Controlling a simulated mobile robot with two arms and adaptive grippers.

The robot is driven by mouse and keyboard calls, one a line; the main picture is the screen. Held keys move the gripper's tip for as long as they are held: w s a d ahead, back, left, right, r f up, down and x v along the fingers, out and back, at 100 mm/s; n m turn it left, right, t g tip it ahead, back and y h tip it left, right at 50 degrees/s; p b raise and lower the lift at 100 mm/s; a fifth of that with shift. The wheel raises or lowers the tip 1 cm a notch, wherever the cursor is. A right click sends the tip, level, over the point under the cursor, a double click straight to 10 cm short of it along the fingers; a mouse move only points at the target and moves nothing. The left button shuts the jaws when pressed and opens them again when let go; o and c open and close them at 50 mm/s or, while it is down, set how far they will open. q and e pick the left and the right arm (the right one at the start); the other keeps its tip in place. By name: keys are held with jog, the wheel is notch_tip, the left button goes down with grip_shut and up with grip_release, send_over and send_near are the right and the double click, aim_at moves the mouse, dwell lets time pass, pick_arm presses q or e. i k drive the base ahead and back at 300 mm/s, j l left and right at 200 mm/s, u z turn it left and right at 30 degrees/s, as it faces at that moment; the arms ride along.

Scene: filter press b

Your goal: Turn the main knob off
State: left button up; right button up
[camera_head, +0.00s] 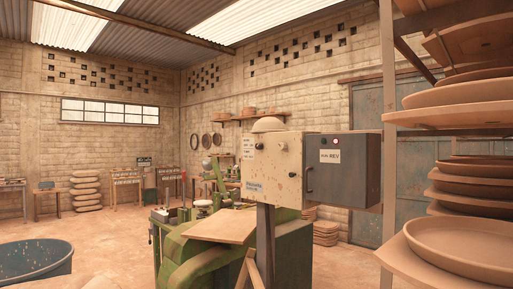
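A control box on a post stands right of the middle. It has a cream, worn metal box (271,168) with small labels and a dark grey box (359,168) on its right. The dark box carries a white label (330,156) that seems to end in "REV", and a small round light-coloured fitting (335,141) above it. A dark handle (308,180) shows on the edge between the boxes. I cannot tell which fitting is the main knob or how it is set. Neither of my grippers is in view.
A green machine (190,255) with a tan board (222,226) stands below and left of the boxes. A rack of round clay-coloured trays (465,245) is close on the right. A blue-grey tub (35,262) is at the lower left. Floor between tub and machine is mostly clear.

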aim_at(259, 145)
jog(key=i+j, duration=0.2)
jog(key=j, duration=0.15)
jog(key=i+j, duration=0.2)
jog(key=j, duration=0.15)
jog(key=i+j+z, duration=0.1)
jog(key=i+j, duration=0.15)
jog(key=j, duration=0.1)
